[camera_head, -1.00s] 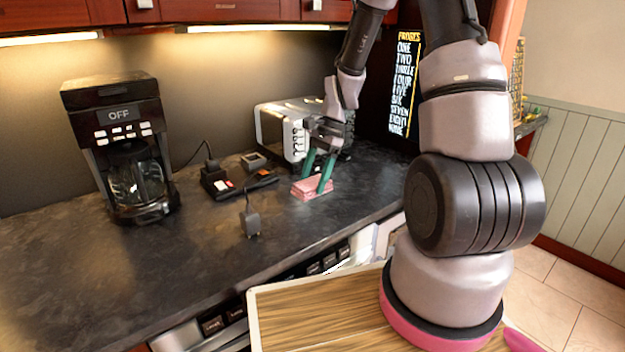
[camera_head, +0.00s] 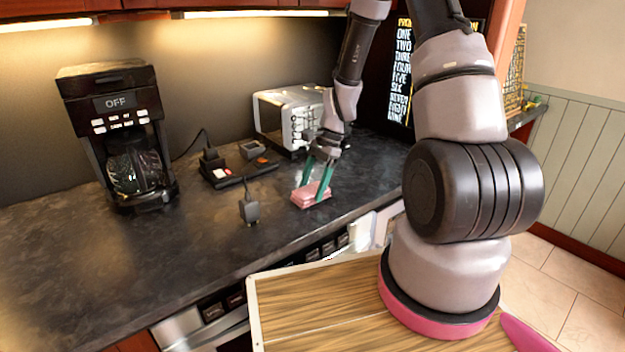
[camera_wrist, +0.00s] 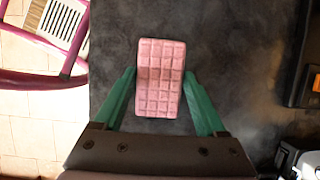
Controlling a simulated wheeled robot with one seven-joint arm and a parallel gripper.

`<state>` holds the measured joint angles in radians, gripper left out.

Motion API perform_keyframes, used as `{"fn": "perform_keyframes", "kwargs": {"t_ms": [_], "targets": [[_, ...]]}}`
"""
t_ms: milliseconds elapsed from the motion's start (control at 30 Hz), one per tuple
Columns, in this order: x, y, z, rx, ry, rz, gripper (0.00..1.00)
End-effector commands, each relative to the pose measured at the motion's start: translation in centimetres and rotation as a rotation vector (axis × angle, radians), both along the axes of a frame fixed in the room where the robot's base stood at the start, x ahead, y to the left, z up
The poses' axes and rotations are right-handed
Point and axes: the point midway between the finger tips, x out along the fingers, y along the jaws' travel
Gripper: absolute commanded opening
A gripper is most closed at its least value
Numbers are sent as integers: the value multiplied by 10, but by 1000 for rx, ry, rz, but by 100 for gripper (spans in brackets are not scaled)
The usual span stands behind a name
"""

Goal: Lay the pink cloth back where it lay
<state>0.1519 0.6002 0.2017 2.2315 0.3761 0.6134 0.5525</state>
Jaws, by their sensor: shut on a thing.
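The pink cloth (camera_head: 310,194) is a small folded block with a grid pattern, at the dark countertop near its front edge. It also shows in the wrist view (camera_wrist: 160,78), between the green fingers. My gripper (camera_head: 316,186) points down with its two green fingers on either side of the cloth and is shut on it. In the wrist view my gripper (camera_wrist: 160,85) grips the cloth by its sides. I cannot tell whether the cloth's underside touches the counter.
A coffee maker (camera_head: 118,140) stands at the left of the counter. A power strip (camera_head: 230,172) and a black plug (camera_head: 249,207) lie left of the cloth. A toaster-like silver appliance (camera_head: 290,115) stands behind. The counter's front left (camera_head: 120,270) is clear.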

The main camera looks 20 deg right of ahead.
Motion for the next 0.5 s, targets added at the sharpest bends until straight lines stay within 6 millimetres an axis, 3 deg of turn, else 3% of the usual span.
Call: {"fn": "perform_keyframes", "kwargs": {"t_ms": [400,433,467,500], "targets": [[0,0,-4,0,0,-1,2],[0,0,-4,0,0,-1,85],[0,0,-4,0,0,-1,96],[0,0,-4,0,0,-1,100]]}}
